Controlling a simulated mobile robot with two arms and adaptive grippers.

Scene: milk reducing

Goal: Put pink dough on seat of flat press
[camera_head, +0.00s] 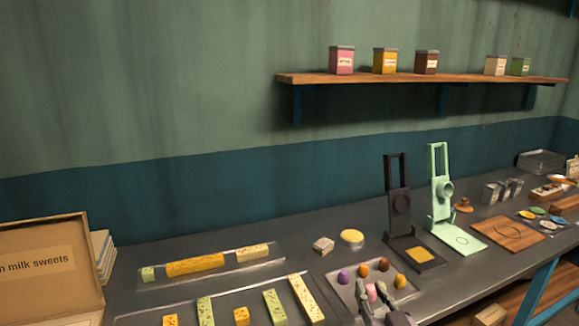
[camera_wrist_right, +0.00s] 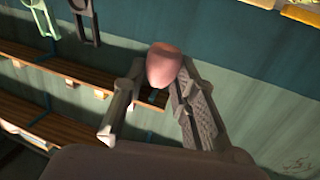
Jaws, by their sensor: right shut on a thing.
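The pink dough (camera_head: 371,291) is a small rounded lump held between the fingertips of my right gripper (camera_head: 376,296), over the front of the dough tray. In the right wrist view, the dough (camera_wrist_right: 163,65) sits at the fingertips of the right gripper (camera_wrist_right: 162,80), which is shut on it. A dark press (camera_head: 401,203) with a yellow square on its base and a mint green press (camera_head: 440,190) with a circle on its plate stand open, behind and to the right of the gripper. I cannot tell which is the flat press. My left gripper is out of view.
A wooden board (camera_head: 507,233) lies right of the presses. Trays of sweet bars (camera_head: 196,265) fill the left. A wall shelf (camera_head: 420,79) carries several tins. The counter right of the gripper looks clear.

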